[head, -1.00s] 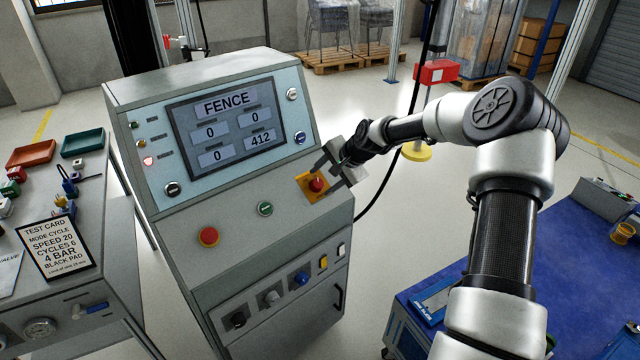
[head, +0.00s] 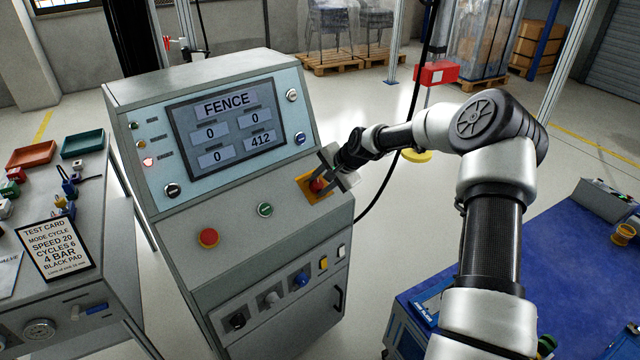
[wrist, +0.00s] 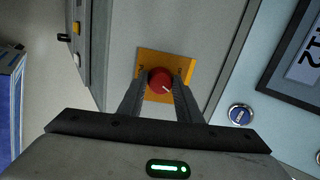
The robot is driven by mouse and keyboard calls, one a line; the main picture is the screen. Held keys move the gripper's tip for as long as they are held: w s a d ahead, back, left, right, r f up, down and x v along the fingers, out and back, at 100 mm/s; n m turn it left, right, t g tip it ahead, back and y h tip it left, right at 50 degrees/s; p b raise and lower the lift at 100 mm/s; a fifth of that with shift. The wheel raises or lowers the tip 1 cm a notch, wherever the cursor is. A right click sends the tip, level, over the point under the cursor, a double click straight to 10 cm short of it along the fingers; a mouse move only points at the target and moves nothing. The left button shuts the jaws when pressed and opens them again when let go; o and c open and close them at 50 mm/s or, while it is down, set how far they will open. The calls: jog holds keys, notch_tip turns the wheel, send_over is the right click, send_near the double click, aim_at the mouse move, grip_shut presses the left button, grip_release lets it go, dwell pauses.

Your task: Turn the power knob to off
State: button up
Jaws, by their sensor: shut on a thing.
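The red power knob (wrist: 160,80) sits on a yellow plate (wrist: 146,62) at the right end of the console's sloping panel. It also shows in the head view (head: 316,186), partly hidden by my gripper. A short light mark shows on its face. My gripper (wrist: 160,90) has its two fingers on either side of the knob and is shut on it. In the head view my gripper (head: 322,182) reaches in from the right over the plate.
The console (head: 180,255) has a screen (head: 228,125) reading FENCE, 0, 0, 0 and 412. A red button (head: 208,237) and a green button (head: 265,209) lie left of the knob. A blue-topped bench (head: 570,260) is at right.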

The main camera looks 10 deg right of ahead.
jog(key=shift+n, duration=0.3)
jog(key=n+b, duration=0.2)
jog(key=n, duration=0.3)
jog(key=shift+d+f+g, duration=0.1)
jog(key=shift+g, duration=0.2)
jog(key=n+b, duration=0.1)
jog(key=n, duration=0.5)
jog(key=shift+w+d+g+b, duration=0.1)
jog(key=shift+w+g+b, duration=0.05)
jog(key=shift+g+b, duration=0.2)
jog(key=shift+n, duration=0.3)
jog(key=o, duration=1)
jog(key=shift+o, duration=0.2)
jog(key=p+v, duration=0.1)
jog(key=v, duration=1.6)
jog(key=shift+s+r, duration=0.25)
jog(key=shift+r, duration=0.05)
